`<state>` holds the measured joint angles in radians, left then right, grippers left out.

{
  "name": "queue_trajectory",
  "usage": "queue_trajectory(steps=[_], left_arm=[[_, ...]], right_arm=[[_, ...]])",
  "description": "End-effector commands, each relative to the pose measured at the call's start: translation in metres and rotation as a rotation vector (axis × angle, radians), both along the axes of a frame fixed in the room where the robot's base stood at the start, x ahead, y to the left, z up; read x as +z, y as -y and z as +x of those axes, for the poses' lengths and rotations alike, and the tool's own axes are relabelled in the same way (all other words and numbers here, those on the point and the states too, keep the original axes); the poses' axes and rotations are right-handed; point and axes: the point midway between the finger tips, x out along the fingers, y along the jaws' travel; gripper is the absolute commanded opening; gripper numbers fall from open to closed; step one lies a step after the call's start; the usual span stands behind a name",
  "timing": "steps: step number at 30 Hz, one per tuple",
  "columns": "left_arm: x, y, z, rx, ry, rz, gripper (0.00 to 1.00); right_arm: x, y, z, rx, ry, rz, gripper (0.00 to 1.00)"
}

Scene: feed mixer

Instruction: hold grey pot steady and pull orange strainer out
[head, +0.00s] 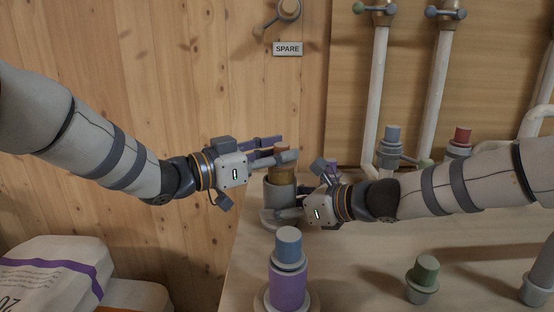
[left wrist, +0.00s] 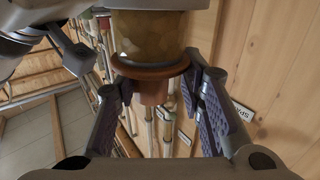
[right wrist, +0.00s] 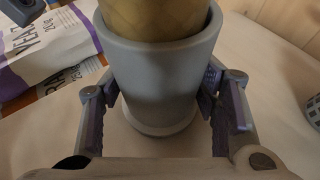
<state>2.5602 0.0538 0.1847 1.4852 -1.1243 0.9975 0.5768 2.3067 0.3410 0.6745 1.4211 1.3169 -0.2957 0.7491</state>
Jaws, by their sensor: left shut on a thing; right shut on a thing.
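The orange strainer (head: 284,172) stands upright in the mouth of the grey pot (head: 281,191), with part of its mesh body above the rim. Its lower end is hidden inside the pot. My left gripper (head: 280,149) is shut on the strainer's top knob (left wrist: 153,93), just above the brown flange (left wrist: 150,70). The right wrist view shows the mesh (right wrist: 155,20) inside the pot's rim. My right gripper (head: 288,207) is shut on the pot's wall (right wrist: 160,85) from the right, low down near the table.
A purple container with a blue top (head: 288,285) stands in front of the pot. A green-topped plug (head: 424,275) is at front right. White pipes (head: 377,95) rise behind, beside blue and red caps. Sacks (head: 55,275) lie at lower left. Bare table (head: 365,250) shows at right.

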Motion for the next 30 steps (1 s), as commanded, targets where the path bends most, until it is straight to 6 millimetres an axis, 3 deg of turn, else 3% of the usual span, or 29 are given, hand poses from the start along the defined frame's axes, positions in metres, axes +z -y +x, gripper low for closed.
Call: queue_trajectory(steps=[12, 22, 23, 24, 26, 30], left_arm=[[0.033, 0.001, -0.001, -0.004, 0.0, -0.002, 0.0], [0.038, 0.0, 0.0, -0.001, -0.001, -0.002, 0.0], [0.038, 0.0, 0.0, -0.001, -0.001, -0.002, 0.0], [0.038, 0.0, 0.0, 0.0, -0.001, -0.002, 0.0], [0.038, 0.0, 0.0, 0.0, -0.001, -0.002, 0.0], [0.038, 0.0, 0.0, 0.0, -0.001, -0.002, 0.0]], right_arm=[[-0.002, 0.001, 0.0, -0.001, -0.001, -0.003, 0.14], [-0.002, 0.0, 0.0, -0.001, -0.001, -0.003, 0.14], [-0.002, 0.0, 0.0, -0.001, -0.001, -0.003, 0.58], [-0.002, 0.001, 0.0, 0.0, -0.002, -0.002, 0.67], [-0.002, 0.0, 0.0, 0.0, -0.002, -0.002, 0.79], [-0.001, 0.0, 0.0, 0.0, -0.001, -0.002, 0.79]])
